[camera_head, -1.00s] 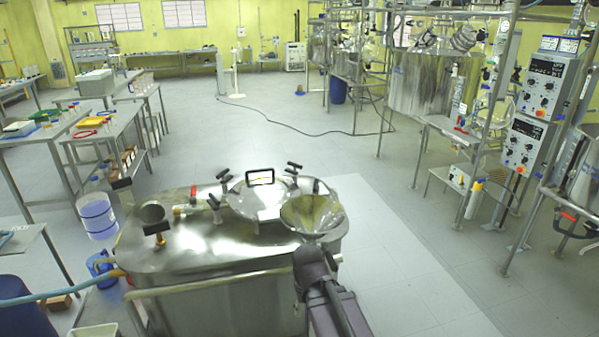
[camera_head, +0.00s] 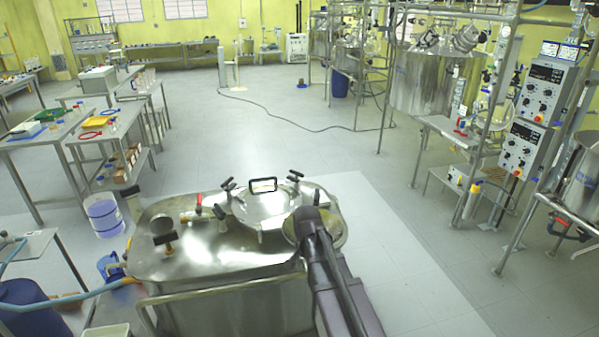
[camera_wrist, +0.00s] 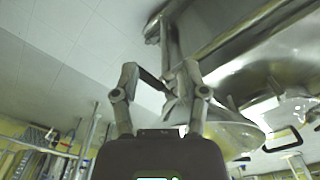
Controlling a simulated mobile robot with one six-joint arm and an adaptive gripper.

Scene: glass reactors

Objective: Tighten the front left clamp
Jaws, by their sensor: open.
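The steel vessel (camera_head: 185,260) stands in front of me with a round lid (camera_head: 265,208) on top. The lid has a black handle (camera_head: 263,185), which also shows in the wrist view (camera_wrist: 283,140). Clamps with black knobs sit around the lid. The front left clamp (camera_head: 221,212) stands upright at the lid's left edge; I cannot tell how tight it is. My gripper (camera_wrist: 160,73) is open in the wrist view, with no clamp visibly between its fingers. In the head view my arm reaches over the vessel's right side, right of the lid, and hides the gripper.
A shallow round steel dish (camera_head: 338,236) beside the lid is partly hidden by my arm. A red-handled valve (camera_head: 198,203) and a black-handled fitting (camera_head: 167,241) stand left of the lid. A rail (camera_head: 215,287) runs along the vessel's front. Floor (camera_head: 400,250) is clear at right.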

